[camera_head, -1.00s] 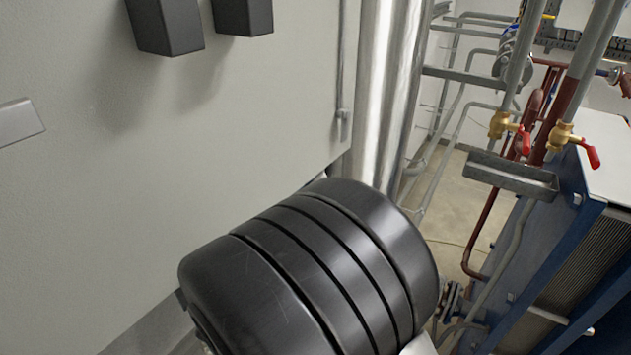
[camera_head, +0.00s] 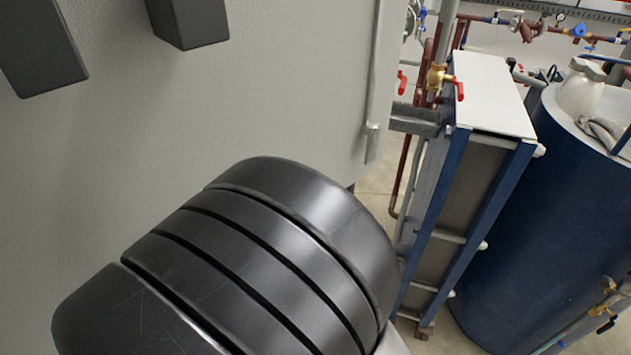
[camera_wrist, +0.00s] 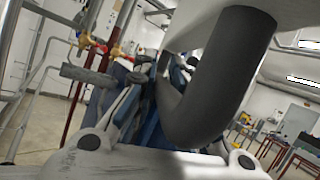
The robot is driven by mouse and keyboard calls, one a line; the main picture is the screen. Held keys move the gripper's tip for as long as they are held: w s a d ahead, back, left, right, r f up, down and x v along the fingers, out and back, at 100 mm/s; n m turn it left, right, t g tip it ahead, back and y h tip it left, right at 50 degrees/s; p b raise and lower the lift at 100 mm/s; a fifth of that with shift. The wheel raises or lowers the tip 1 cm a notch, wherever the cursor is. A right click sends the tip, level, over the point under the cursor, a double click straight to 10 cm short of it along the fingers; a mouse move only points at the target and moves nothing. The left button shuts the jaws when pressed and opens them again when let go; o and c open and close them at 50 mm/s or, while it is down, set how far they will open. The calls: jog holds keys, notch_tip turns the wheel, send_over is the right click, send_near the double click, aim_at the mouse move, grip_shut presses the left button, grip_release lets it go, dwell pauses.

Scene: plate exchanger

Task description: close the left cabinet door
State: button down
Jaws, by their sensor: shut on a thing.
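A large light grey cabinet panel (camera_head: 290,95) fills the left of the head view, with a thin vertical rod at its right edge. I cannot tell from this view how far the door stands open. In the wrist view a dark grey curved handle (camera_wrist: 215,85) comes down from a pale surface (camera_wrist: 180,30). My gripper (camera_wrist: 165,158) shows as pale grey parts at the bottom of the wrist view, shut on the handle. The actual contact is hidden. In the head view my black arm link covers the lower middle and hides the gripper.
Two dark blocks (camera_head: 187,22) stick out of the panel at upper left. Right of the panel stand a blue-framed plate exchanger (camera_head: 465,190), a brass valve (camera_head: 437,78) with a red handle and a large blue tank (camera_head: 545,210). A narrow floor strip shows between panel and exchanger.

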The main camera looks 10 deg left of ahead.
jog(key=shift+s+d, duration=0.15)
jog(key=shift+d, duration=0.05)
jog(key=c, duration=1.6)
grip_release()
jog(key=shift+c, duration=0.2)
jog(key=shift+c, duration=0.2)
